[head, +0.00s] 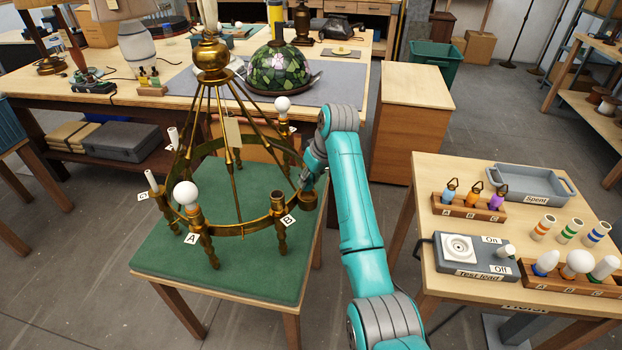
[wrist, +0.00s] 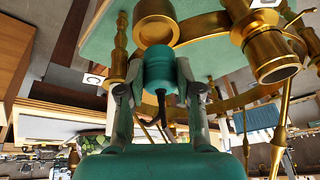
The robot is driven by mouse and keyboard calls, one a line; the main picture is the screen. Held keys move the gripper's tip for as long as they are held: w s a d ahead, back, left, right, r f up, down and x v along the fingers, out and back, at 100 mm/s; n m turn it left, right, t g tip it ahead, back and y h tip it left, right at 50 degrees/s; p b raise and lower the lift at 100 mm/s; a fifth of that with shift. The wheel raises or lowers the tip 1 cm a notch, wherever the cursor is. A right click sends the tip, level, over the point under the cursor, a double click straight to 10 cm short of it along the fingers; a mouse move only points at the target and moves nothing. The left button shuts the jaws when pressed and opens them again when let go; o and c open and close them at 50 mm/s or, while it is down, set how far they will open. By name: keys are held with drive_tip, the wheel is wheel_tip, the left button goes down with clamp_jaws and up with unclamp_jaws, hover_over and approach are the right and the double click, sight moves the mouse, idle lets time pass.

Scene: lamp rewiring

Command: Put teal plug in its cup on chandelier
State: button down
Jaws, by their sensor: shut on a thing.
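The brass chandelier (head: 240,232) stands on a green mat. One brass cup (head: 308,199) is at its right side, just below my gripper (head: 312,168); the same cup (wrist: 155,28) shows in the wrist view. My gripper (wrist: 150,88) is shut on the teal plug (wrist: 158,72), with a finger on each side and a dark cord hanging from it. The plug is right beside the cup and overlaps its edge in the picture; I cannot tell whether they touch. The plug is hidden in the head view. An empty-looking cup (head: 278,200) stands by label B.
White bulbs (head: 185,193) and pale candle sleeves (head: 151,180) stand on other arms of the chandelier. Slanted brass rods (head: 236,150) rise to its central column. The right table holds a test-lead box (head: 470,262), a Spent tray (head: 530,182) and bulb racks.

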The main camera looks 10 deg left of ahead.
sight(312, 185)
drive_tip(key=shift+f, duration=1.9)
drive_tip(key=shift+d+f, duration=0.1)
drive_tip(key=c, duration=0.7)
unclamp_jaws()
